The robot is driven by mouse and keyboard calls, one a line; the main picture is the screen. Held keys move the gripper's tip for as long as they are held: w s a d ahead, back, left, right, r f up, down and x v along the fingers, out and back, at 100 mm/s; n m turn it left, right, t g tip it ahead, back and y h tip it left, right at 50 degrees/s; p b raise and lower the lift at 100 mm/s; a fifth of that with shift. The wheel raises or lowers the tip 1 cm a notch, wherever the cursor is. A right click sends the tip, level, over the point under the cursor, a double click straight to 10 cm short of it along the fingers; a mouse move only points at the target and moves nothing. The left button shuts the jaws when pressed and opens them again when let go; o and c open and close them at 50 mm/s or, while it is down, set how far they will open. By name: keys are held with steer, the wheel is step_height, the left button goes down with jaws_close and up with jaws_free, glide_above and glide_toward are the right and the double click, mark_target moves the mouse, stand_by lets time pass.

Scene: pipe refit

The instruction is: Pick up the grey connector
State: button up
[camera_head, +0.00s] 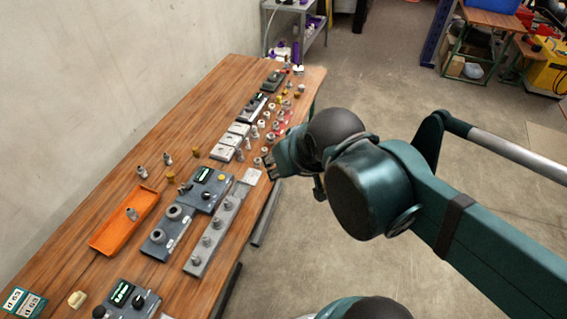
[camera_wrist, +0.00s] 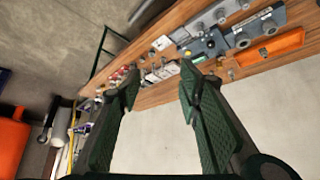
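Several grey metal connectors are on the wooden table in the head view, and I cannot tell which one the task means. One grey connector (camera_head: 142,172) stands behind the orange tray, another (camera_head: 167,158) is a little right of it, and one lies in the tray (camera_head: 112,240). My gripper (camera_wrist: 157,80) is open in the wrist view, its two green fingers spread with nothing held between them. In the head view my gripper (camera_head: 272,166) is at the table's right edge, right of these connectors, and partly hides small fittings there.
Grey panels with dials (camera_head: 208,188) and a long grey block with several fittings (camera_head: 212,240) fill the table's middle and front right. More small fittings crowd the far end. A wall bounds the left. Bare wood (camera_head: 90,205) shows along the table's left side.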

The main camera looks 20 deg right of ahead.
steer(key=shift+o, duration=0.7)
steer(key=shift+w+r, duration=0.1)
steer(key=w+a+r+m+g, duration=0.1)
steer(key=w+a+r+m, duration=0.15)
steer(key=w, duration=0.55)
steer(key=w+a+r+m+g, duration=0.1)
steer(key=w+a+r+m, duration=0.15)
steer(key=w, duration=0.45)
steer(key=m+g, duration=0.5)
steer(key=m, duration=0.6)
glide_above(164, 155)
step_height(164, 155, down, 30)
steer(key=shift+w+d+f, duration=0.1)
steer(key=shift+d+f, duration=0.05)
steer(key=shift+f, duration=0.3)
